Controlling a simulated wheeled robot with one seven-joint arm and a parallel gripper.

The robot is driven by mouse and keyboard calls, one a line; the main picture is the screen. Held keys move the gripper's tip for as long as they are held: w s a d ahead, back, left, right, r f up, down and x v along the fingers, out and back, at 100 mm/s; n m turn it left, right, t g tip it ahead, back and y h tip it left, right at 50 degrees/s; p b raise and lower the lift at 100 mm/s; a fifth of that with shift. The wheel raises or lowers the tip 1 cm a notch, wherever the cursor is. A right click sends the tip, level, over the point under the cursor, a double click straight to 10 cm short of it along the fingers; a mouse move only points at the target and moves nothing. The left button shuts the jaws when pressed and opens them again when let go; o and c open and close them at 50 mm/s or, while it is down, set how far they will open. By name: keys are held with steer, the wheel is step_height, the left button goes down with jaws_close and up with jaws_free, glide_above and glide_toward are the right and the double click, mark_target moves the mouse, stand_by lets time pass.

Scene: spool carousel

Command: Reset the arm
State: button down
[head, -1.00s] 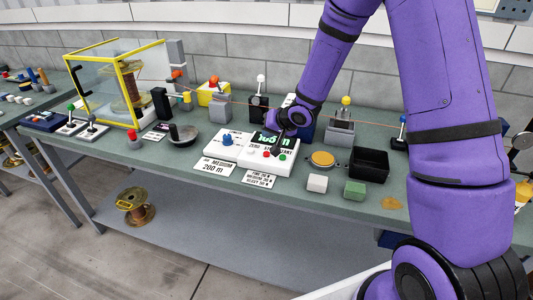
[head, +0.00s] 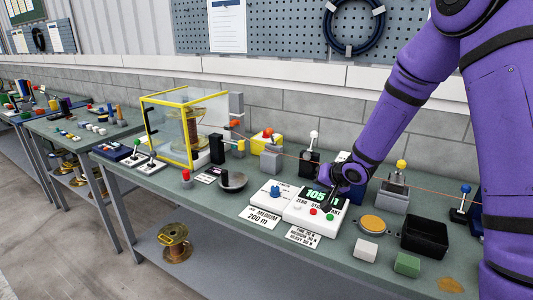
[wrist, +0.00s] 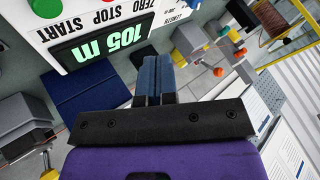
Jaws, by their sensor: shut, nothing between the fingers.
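My purple arm reaches in from the right in the head view. My gripper (head: 331,208) is over the white counter box (head: 316,226). In the wrist view the blue fingers of my gripper (wrist: 152,68) are together with nothing between them, just below the lit display (wrist: 92,45), which reads "105 m". The box carries ZERO, STOP and START labels, a red button (head: 313,211) and a green button (head: 330,217). I cannot tell whether the fingertips touch the box.
A black bin (head: 425,238), a white block (head: 365,249) and a green block (head: 407,264) stand right of the box. A yellow-framed clear case (head: 186,128) holds a spool at left. A thin line runs along the bench behind the box. A spool (head: 175,243) sits on the shelf below.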

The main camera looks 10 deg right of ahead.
steer(key=s+d+r+h, duration=0.3)
steer(key=s+r, duration=0.4)
steer(key=r, duration=0.3)
steer(key=s+d+r+h, duration=0.2)
steer(key=s+d+r, duration=0.3)
steer(key=r, duration=0.5)
steer(key=s+a+r+n+g, duration=0.1)
steer(key=s+r, duration=0.2)
steer(key=s, duration=0.9)
steer(key=s+a+r+n+g, duration=0.1)
steer(key=s+r+n, duration=0.1)
steer(key=s, duration=1.1)
steer(key=shift+s+r+g+y, duration=0.25)
steer(key=shift+r+g+y, duration=0.15)
steer(key=shift+r, duration=0.25)
